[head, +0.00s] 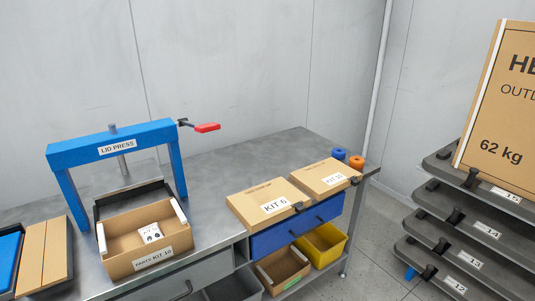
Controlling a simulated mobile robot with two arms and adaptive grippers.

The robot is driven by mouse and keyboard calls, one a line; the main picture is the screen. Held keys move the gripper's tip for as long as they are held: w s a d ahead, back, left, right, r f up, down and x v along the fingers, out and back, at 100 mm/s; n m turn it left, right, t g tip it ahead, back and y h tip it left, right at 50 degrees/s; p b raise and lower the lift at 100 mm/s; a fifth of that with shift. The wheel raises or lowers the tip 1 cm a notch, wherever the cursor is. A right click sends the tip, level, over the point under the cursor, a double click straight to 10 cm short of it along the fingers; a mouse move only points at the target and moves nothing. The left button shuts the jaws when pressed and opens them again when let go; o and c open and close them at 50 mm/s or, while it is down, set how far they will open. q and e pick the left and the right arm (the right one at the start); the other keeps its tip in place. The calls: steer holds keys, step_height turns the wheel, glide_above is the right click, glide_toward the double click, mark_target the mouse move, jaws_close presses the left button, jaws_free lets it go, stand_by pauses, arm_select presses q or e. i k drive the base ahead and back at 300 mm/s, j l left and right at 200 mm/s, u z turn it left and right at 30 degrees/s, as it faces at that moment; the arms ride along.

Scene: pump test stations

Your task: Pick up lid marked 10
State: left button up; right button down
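No lid that reads 10 can be made out. An open cardboard box (187,228) labelled PARTS KIT 10 stands under the blue lid press (72,155), with a small white printed item (151,233) inside. On the right, several dark grey slabs with black clips are stacked, labelled 15 (480,183), 14 (470,222), 13 (455,255) and 12 (440,278). Whether these are lids or shelves I cannot tell. Neither of my grippers is in view.
A closed KIT 6 box (250,202) and a second closed box (322,175) sit on the grey bench (290,148). A large 62 kg carton (505,115) rests on the slab stack. Bins (326,246) sit below the bench. Floor (375,262) shows between bench and stack.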

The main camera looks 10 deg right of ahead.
mark_target(322, 179)
steer(key=i+z, duration=0.25)
steer(key=z, duration=0.15)
steer(key=i+z, duration=0.25)
steer(key=z, duration=0.2)
